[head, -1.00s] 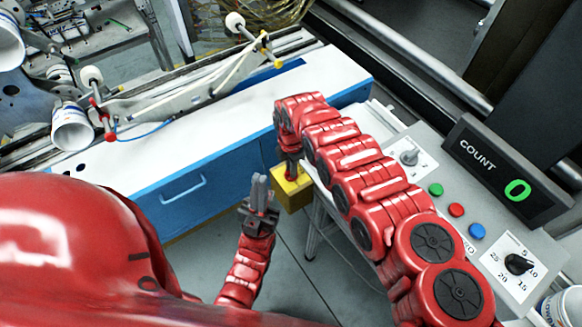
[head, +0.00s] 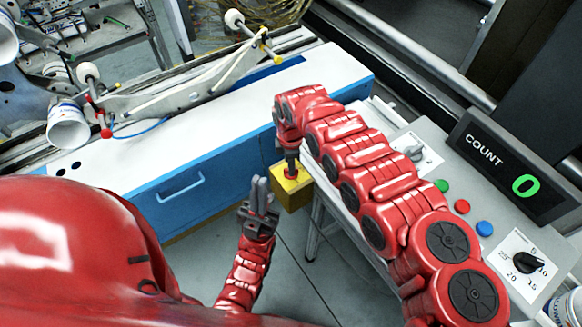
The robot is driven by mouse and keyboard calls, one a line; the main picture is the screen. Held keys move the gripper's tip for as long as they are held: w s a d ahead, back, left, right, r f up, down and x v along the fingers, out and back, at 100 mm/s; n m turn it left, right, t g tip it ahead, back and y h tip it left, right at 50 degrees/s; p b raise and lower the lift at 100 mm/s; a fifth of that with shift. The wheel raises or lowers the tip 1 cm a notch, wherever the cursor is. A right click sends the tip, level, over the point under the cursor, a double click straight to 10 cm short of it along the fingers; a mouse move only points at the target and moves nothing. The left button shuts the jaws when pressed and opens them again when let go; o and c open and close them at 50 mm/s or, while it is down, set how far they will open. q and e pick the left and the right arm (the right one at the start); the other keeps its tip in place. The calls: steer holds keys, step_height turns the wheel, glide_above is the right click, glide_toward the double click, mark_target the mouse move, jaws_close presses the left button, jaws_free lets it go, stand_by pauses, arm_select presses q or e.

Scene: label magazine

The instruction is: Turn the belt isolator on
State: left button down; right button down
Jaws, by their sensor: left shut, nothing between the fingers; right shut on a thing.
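A yellow box (head: 293,195) with a small red part (head: 291,174) on its top, which looks like the isolator and its knob, sits at the blue cabinet's right end. My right gripper (head: 291,166) points down from above and is shut on the red knob; the fingers hide most of it, so its turned position cannot be read. My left gripper (head: 261,190) is shut and empty, pointing up, left of the yellow box and apart from it.
The blue cabinet (head: 190,190) with a white top stands behind. On the right, a grey control panel (head: 465,232) carries a selector switch, green, red and blue buttons, a dial and a COUNT display (head: 523,187) reading 0. Grey floor shows below the box.

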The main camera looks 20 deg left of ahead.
steer(key=m+b, duration=0.2)
steer(key=m, duration=0.4)
steer(key=m+b, duration=0.1)
steer(key=m, duration=0.5)
steer(key=shift+m, duration=0.3)
stand_by(0.4)
steer(key=c, duration=0.9)
jaws_free()
steer(key=shift+r+b, duration=1.5)
steer(key=shift+r, duration=7.25)
